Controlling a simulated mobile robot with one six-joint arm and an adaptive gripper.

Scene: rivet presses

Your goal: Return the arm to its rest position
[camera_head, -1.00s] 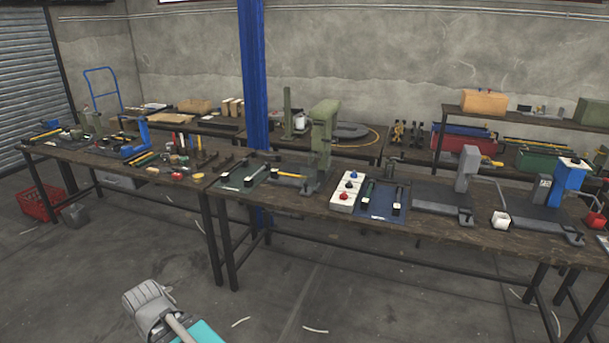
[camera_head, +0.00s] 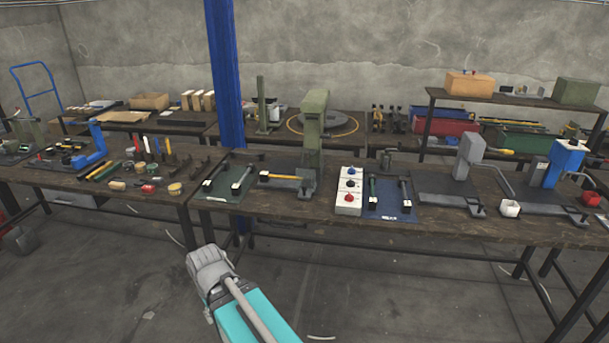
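Part of my arm (camera_head: 245,300) shows at the bottom of the head view, left of the middle. It has a teal link with a light grey tube along it and a grey, ribbed end piece (camera_head: 208,265). This end piece appears over the floor in front of the workbench, apart from the bench top in the picture. No gripper fingers show, so I cannot see my gripper or anything it might hold.
A long workbench (camera_head: 292,217) crosses the view, with a green press (camera_head: 314,125), a grey press (camera_head: 469,155), a blue press (camera_head: 566,160) and a white button box (camera_head: 349,192). A blue post (camera_head: 225,75) stands behind it. Concrete floor (camera_head: 120,290) in front is open.

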